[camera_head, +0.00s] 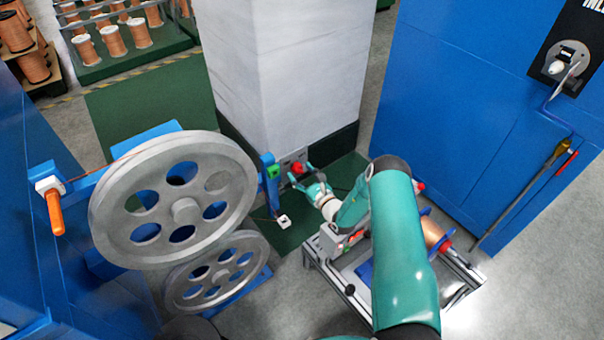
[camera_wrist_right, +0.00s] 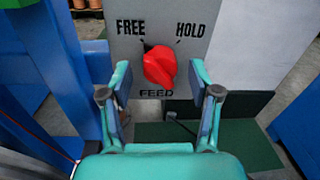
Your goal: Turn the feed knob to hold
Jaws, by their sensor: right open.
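The red feed knob (camera_wrist_right: 160,66) sits on a grey panel (camera_wrist_right: 124,58) marked FREE at upper left, HOLD at upper right and FEED below. The knob looks tilted, its upper end toward FREE. In the head view the knob (camera_head: 297,168) is small, low on the white column. My right gripper (camera_wrist_right: 161,75) is open, with one finger on each side of the knob and visible gaps between. In the head view the right gripper (camera_head: 308,183) is just in front of the panel. My left gripper is not in view.
A green button (camera_head: 274,172) is left of the knob on a blue post. Large grey pulley wheels (camera_head: 185,212) stand to the left. A metal-framed stand (camera_head: 328,268) is below my right arm. A blue cabinet (camera_head: 470,100) stands at right.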

